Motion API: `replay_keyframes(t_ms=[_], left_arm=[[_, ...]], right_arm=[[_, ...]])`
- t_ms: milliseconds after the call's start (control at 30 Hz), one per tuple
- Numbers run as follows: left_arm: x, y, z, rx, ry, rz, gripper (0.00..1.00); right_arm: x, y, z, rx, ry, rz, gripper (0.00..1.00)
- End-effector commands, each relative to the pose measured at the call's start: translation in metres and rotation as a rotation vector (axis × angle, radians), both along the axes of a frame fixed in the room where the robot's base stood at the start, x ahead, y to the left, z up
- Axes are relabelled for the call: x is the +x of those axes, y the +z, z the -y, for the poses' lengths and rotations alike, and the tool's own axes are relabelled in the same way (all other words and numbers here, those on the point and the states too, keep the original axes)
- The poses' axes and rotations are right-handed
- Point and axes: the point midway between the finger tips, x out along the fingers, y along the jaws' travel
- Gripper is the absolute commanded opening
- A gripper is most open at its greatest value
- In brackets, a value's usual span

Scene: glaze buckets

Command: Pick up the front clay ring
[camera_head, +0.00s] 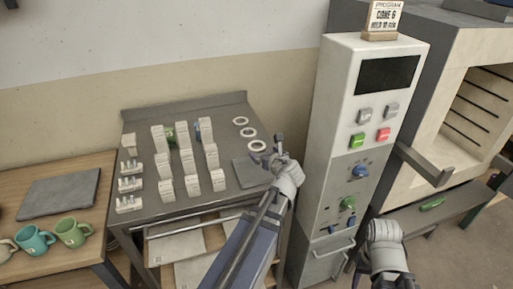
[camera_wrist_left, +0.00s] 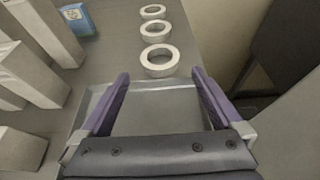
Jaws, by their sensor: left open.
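Three white clay rings lie in a row on the grey metal table. The front clay ring (camera_head: 256,151) is the nearest of them; in the left wrist view it (camera_wrist_left: 159,71) lies just beyond my fingertips, centred between them. The middle ring (camera_wrist_left: 155,35) and the back ring (camera_wrist_left: 153,16) lie behind it. My left gripper (camera_head: 279,148) is open and empty, just right of the front ring in the head view; its purple fingers (camera_wrist_left: 160,76) are spread in the wrist view. My right arm (camera_head: 385,240) shows at the lower right, but its fingers cannot be made out.
A grey square plate (camera_head: 247,174) lies in front of the rings. Several pale upright blocks (camera_head: 186,162) stand left of them, with a blue piece (camera_wrist_left: 76,20) among them. A control cabinet (camera_head: 340,150) stands close to the right. Mugs (camera_head: 72,232) stand on the wooden table.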

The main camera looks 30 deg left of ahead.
Motion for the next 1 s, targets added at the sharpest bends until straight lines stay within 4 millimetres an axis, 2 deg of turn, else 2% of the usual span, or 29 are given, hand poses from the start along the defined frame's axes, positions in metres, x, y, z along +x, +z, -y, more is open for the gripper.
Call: replay_keyframes(t_ms=[133, 367, 700, 933, 1000], left_arm=[[0.011, -0.008, -0.012, -0.001, 0.003, 0.001, 1.0], [0.015, -0.01, -0.016, 0.0, 0.001, 0.0, 1.0], [0.041, -0.028, -0.048, 0.0, 0.002, 0.0, 1.0], [0.042, -0.027, -0.049, 0.0, 0.001, 0.0, 1.0], [0.042, -0.027, -0.049, 0.0, 0.001, 0.0, 0.94]], right_arm=[[0.0, -0.008, 0.0, 0.0, 0.0, 0.0, 0.5], [0.0, -0.01, 0.0, 0.0, 0.0, 0.0, 0.5], [0.0, -0.028, 0.0, 0.0, 0.0, 0.0, 0.5], [0.0, -0.027, 0.0, 0.0, 0.0, 0.0, 0.5], [0.0, -0.027, 0.0, 0.0, 0.0, 0.0, 0.5]])
